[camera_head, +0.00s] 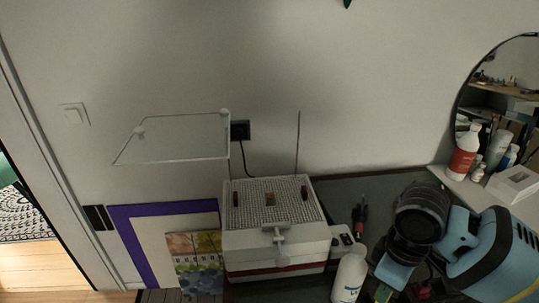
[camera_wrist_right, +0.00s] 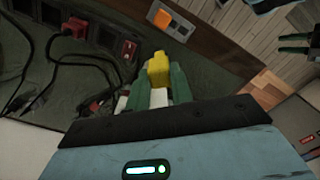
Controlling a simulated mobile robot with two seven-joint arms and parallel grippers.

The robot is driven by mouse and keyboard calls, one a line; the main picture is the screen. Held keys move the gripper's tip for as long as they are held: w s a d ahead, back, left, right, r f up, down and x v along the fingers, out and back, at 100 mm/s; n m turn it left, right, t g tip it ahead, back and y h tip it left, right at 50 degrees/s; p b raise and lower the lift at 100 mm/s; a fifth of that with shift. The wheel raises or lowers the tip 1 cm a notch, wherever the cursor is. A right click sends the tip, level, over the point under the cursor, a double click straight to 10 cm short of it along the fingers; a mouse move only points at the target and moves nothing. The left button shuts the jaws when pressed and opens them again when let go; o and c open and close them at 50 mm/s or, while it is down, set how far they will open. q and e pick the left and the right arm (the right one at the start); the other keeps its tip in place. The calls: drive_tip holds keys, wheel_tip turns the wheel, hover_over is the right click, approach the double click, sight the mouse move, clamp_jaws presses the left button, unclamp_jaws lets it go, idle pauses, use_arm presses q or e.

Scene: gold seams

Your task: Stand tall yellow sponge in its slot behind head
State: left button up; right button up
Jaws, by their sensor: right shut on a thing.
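A yellow block, which looks like the tall yellow sponge (camera_wrist_right: 158,70), is between the green fingers of my right gripper (camera_wrist_right: 156,86) in the right wrist view. The gripper is shut on it, and its far end sticks out past the fingertips. In the head view my right arm comes in from the right, and the right gripper (camera_head: 384,292) is at the bottom edge, mostly cut off. A dark two-pronged shape at the upper right of the wrist view may be my left gripper (camera_wrist_right: 296,44); its opening is unclear. I cannot make out the sponge's slot.
A white box with a mesh top (camera_head: 273,247) stands left of my right arm. A white bottle (camera_head: 348,275) is close to the right gripper. A round mirror (camera_head: 480,90) hangs at right.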

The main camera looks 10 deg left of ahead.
drive_tip(key=d+r+m, duration=0.4)
drive_tip(key=d+m, duration=0.3)
drive_tip(key=m, duration=0.5)
drive_tip(key=shift+s+d, duration=0.2)
